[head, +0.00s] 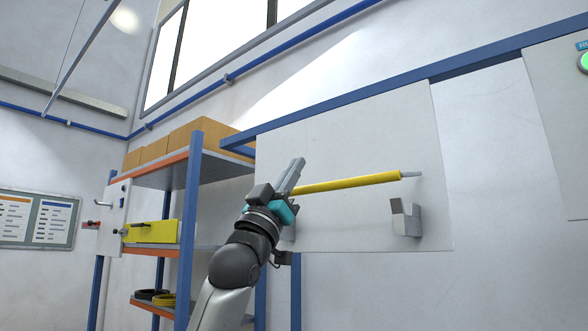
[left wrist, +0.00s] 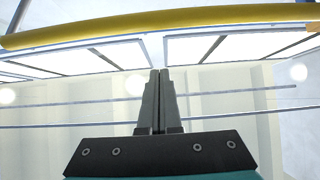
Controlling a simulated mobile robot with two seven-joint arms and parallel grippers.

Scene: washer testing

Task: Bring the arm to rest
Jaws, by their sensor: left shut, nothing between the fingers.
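My left arm rises from the bottom of the head view, and its gripper (head: 295,172) points up in front of a grey panel. In the left wrist view the two fingers of this gripper (left wrist: 160,74) are together with nothing between them. A yellow rod (head: 345,183) with a grey tip runs across the panel just right of the gripper. In the left wrist view the rod (left wrist: 100,28) crosses the top, beyond the fingertips. Whether the gripper touches the rod is unclear. The rod's left end is hidden behind the gripper. My right gripper is in neither view.
A grey bracket (head: 406,219) sticks out from the panel (head: 390,130) below the rod's right end. A blue-framed shelf (head: 187,215) with cardboard boxes (head: 195,135) stands at the left. A green button (head: 583,62) is at the right edge.

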